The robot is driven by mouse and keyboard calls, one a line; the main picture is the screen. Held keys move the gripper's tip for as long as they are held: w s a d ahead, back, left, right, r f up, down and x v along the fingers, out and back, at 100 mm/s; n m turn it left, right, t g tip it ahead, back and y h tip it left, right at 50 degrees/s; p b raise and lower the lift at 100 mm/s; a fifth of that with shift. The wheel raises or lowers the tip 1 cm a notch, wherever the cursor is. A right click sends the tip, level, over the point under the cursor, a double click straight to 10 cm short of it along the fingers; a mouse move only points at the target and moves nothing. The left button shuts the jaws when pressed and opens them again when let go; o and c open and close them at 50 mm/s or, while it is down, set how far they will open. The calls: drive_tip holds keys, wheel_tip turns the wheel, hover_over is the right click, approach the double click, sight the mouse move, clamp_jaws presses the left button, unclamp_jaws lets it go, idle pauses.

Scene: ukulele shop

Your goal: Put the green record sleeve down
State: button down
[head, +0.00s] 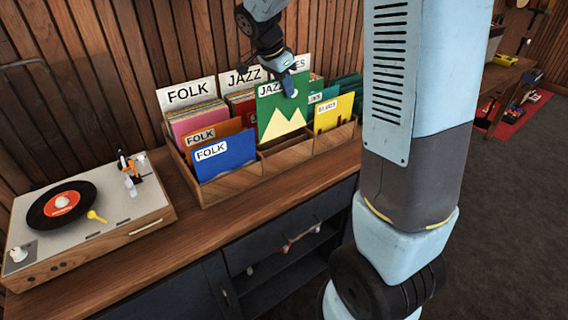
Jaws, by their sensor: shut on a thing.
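The green record sleeve (270,104) has yellow peaks, a white dot and a JAZZ label. My gripper (291,90) comes down from above and is shut on its top right part. The sleeve is roughly upright at the middle section of the wooden record bin (240,184), in front of the tall JAZZ divider card (240,78). Its lower edge shows above the bin's front wall; I cannot tell whether it touches the bin. The sleeve hides part of the records behind it.
Left section: blue FOLK sleeve (225,158), orange FOLK sleeve (202,137), tall FOLK card (188,93). Right section: yellow sleeve (333,114). A turntable (120,212) with a black record (50,207) stands left on the wooden counter (190,232). My arm blocks the view right of the bin.

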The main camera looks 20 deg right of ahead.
sight(289, 120)
drive_tip(key=shift+s+d+f, duration=0.1)
drive_tip(key=shift+d+f, duration=0.05)
drive_tip(key=shift+f, duration=1.5)
drive_tip(key=shift+w+d+f, duration=0.1)
drive_tip(key=shift+d+f, duration=0.1)
drive_tip(key=shift+f, duration=1.5)
drive_tip(key=shift+s+d+f, duration=0.1)
drive_tip(key=shift+d+f, duration=0.05)
drive_tip(key=shift+f, duration=2.1)
drive_tip(key=c, duration=1.2)
unclamp_jaws()
